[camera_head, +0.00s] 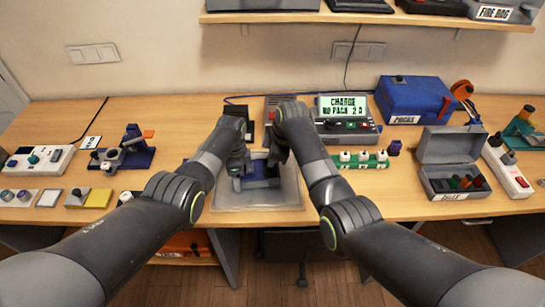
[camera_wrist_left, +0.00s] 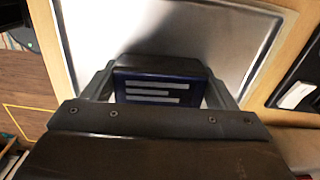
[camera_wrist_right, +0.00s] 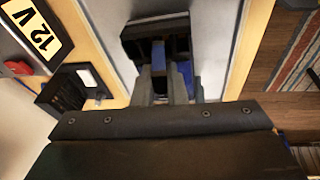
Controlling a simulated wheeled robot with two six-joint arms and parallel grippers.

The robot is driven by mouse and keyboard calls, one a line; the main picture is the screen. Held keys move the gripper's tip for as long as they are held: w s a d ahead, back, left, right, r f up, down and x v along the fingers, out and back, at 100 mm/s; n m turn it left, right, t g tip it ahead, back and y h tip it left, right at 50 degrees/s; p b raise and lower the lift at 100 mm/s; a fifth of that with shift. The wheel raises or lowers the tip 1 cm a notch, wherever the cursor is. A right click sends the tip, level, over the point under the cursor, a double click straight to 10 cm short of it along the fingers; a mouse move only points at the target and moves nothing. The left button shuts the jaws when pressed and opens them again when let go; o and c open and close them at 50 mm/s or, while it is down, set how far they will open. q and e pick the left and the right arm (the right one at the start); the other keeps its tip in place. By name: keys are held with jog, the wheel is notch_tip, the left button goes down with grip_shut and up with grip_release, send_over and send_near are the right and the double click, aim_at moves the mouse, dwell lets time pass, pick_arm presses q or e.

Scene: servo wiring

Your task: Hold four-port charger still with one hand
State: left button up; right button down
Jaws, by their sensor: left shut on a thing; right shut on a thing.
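A grey device (camera_head: 347,129) with a lit green screen reading "CHARGE NO PACK 2 A" stands right of my arms; it looks like the charger. A green strip (camera_head: 360,162) with several white ports lies in front of it, apart from my grippers. My left gripper (camera_wrist_left: 158,85) is shut on a dark block with a blue, lined label (camera_wrist_left: 155,90), over the grey tray (camera_head: 255,200). My right gripper (camera_wrist_right: 168,85) is shut on a narrow blue part (camera_wrist_right: 158,55) beside a black slotted block (camera_wrist_right: 155,32). The grippers partly hide what they hold in the head view.
A blue case (camera_head: 412,98) stands at the back right, with an open grey box (camera_head: 450,160) in front. A blue holder (camera_head: 125,150) and a white panel (camera_head: 38,160) sit at left. A shelf (camera_head: 365,17) hangs above. Bare table shows between groups.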

jog(key=shift+r, duration=1.9)
pick_arm(q)
jog(key=o, duration=1.1)
jog(key=shift+w, duration=0.1)
jog(key=shift+r, duration=0.1)
